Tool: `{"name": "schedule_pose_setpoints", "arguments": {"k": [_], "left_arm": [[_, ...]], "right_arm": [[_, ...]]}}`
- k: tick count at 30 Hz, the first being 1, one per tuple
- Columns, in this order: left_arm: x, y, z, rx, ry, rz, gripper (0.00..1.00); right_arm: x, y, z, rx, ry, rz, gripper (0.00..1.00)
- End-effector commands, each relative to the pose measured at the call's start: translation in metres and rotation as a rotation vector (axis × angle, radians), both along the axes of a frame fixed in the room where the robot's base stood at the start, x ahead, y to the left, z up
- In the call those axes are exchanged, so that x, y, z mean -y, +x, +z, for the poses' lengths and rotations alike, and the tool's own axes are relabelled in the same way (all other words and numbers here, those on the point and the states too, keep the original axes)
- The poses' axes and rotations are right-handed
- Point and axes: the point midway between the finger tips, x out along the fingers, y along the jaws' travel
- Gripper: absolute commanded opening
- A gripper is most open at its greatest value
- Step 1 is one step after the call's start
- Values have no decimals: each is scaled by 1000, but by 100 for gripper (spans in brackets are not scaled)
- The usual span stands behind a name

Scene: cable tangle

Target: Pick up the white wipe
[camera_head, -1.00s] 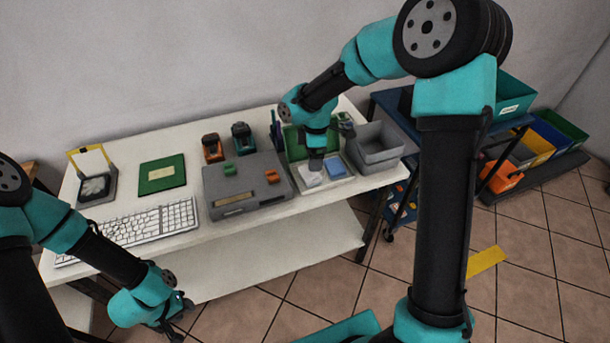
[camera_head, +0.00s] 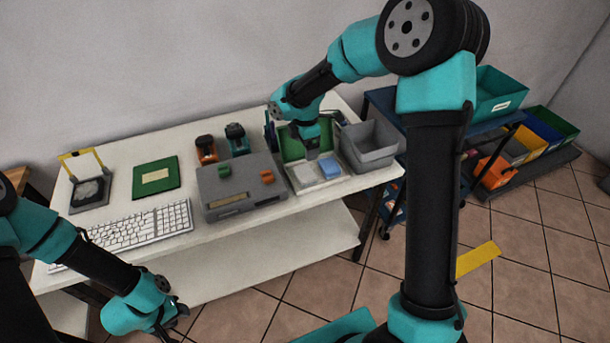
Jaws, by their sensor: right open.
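The white wipe (camera_head: 304,174) lies in the left part of a shallow open box with a green lid (camera_head: 292,146), on the right part of the white table. A blue wipe (camera_head: 330,168) lies beside it on the right. My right gripper (camera_head: 312,155) hangs pointing down just above and behind the two wipes. Its jaws are open and small in view, and the wipe shows apart from them. My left gripper (camera_head: 172,322) is low in front of the table, away from the wipes; its fingers are too small and dark to judge.
A grey bin (camera_head: 370,145) stands right of the box. A grey device (camera_head: 240,186) with green and orange parts is left of it. A keyboard (camera_head: 140,226), green board (camera_head: 156,177) and yellow-framed item (camera_head: 90,192) lie further left. My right arm crosses the view in front.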

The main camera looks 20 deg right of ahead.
Motion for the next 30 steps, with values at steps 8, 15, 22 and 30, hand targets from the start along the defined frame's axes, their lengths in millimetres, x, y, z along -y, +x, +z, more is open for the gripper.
{"name": "schedule_pose_setpoints", "arguments": {"k": [8,15,22,30], "left_arm": [[0,0,0,0,0,0,35],[0,0,0,0,0,0,35],[0,0,0,0,0,0,35],[0,0,0,0,0,0,35]], "right_arm": [[0,0,-49,-3,0,0,89],[0,0,-72,-1,0,-2,89],[0,0,-73,1,1,-1,89],[-1,-1,-86,-2,0,0,89]]}}
